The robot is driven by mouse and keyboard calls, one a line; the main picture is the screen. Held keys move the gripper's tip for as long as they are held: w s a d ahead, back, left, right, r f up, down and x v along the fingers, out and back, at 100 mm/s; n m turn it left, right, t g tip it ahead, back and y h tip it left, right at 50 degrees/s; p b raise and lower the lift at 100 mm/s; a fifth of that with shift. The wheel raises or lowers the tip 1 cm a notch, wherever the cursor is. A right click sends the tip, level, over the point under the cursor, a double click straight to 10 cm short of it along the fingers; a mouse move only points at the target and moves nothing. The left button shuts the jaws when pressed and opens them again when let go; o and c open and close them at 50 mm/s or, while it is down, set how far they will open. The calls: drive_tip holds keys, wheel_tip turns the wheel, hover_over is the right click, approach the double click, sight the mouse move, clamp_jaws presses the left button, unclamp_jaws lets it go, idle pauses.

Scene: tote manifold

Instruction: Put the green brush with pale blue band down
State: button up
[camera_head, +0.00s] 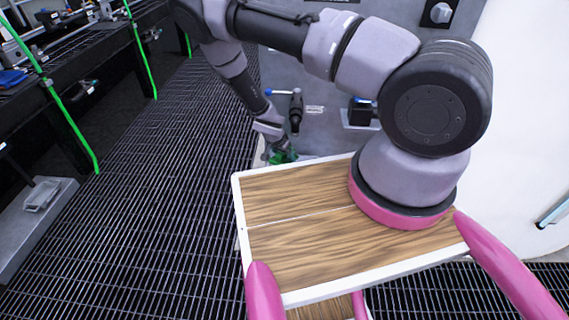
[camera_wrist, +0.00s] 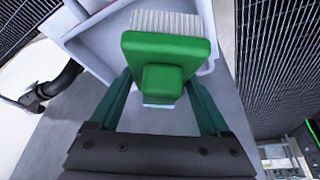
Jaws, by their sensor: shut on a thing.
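The green brush (camera_wrist: 164,50) fills the upper middle of the wrist view, with pale bristles pointing away from my gripper. A small strip of its pale blue band (camera_wrist: 158,106) shows at the near end of its handle. My gripper (camera_wrist: 162,88) is shut on the brush, one teal finger on each side. In the head view the brush (camera_head: 283,157) is a small green patch just beyond the far edge of my wooden-topped deck, and my gripper (camera_head: 275,138) is above it. The deck edge partly hides the brush there.
A pale grey surface with a raised rim (camera_wrist: 100,50) lies beyond the brush in the wrist view. In the head view, a blue-tipped valve handle (camera_head: 283,92) and a dark fitting (camera_head: 362,112) stand near the grey panel. Dark grating floor (camera_head: 170,180) is open at left.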

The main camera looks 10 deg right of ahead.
sight(279, 153)
drive_tip(key=f, duration=0.4)
drive_tip(key=shift+w+d, duration=0.1)
drive_tip(key=shift+w, duration=0.1)
drive_tip(key=o, duration=1)
drive_tip(key=shift+f, duration=0.15)
drive_tip(key=v, duration=1)
drive_tip(key=shift+a+r, duration=0.2)
drive_tip(key=shift+r, duration=0.15)
